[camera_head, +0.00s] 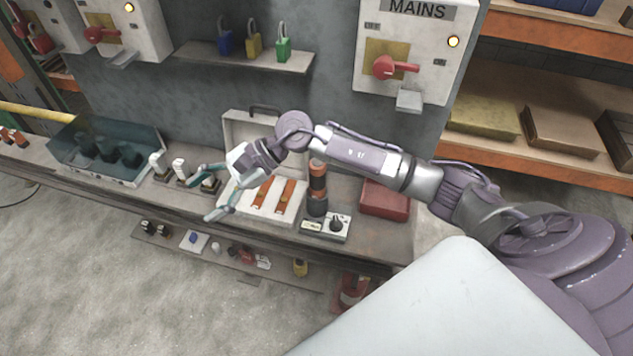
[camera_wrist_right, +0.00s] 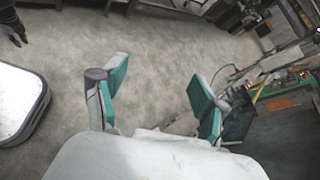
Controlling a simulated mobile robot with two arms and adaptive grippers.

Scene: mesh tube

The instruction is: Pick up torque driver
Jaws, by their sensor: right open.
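An upright black and orange cylindrical tool (camera_head: 317,188), which looks like the torque driver, stands on the bench right of the open white case (camera_head: 236,125). My right gripper (camera_head: 206,196) is open and empty, its fingers pointing left, above the bench at the left side of the case. The tool is behind and right of these fingers, beneath my right arm, and its top is close to the arm's outline. My left gripper is not in view.
A small white box with a black knob (camera_head: 327,225) sits in front of the tool, and a red box (camera_head: 385,200) to its right. Orange-handled items (camera_head: 262,192) lie in the case. A clear teal bin (camera_head: 105,150) stands left. A lower shelf holds several small parts.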

